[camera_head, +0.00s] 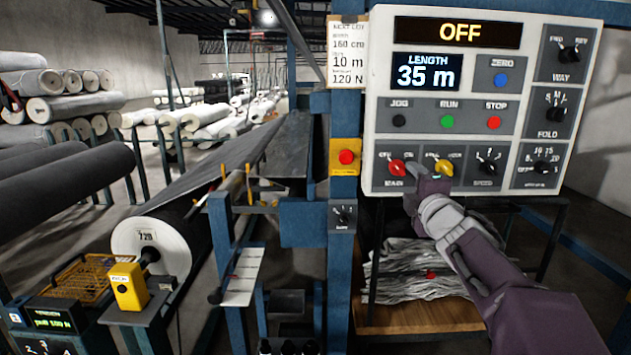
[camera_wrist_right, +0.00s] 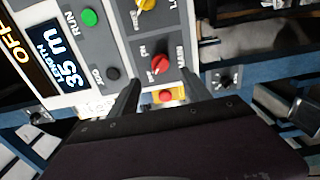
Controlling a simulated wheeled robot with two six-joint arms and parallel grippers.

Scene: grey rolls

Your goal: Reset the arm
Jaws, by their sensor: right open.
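My right arm comes in from the lower right, and its gripper (camera_head: 412,176) is in front of the lower row of the white control panel (camera_head: 384,80), close to the red main knob (camera_head: 397,168). In the right wrist view the two dark fingers (camera_wrist_right: 160,88) are apart with nothing held between them. The red knob (camera_wrist_right: 160,63) shows just beyond the fingertips; I cannot tell whether they touch it. The display reads OFF, and the length display (camera_head: 426,72) reads 35 m. My left gripper is not in view.
A yellow box with a red button (camera_head: 346,157) is on the blue post left of the panel. A yellow knob (camera_head: 443,167) is right beside the gripper. A large dark roll (camera_head: 180,235) and a yellow box (camera_head: 129,286) stand at left. Folded grey cloth (camera_head: 415,275) lies below the panel.

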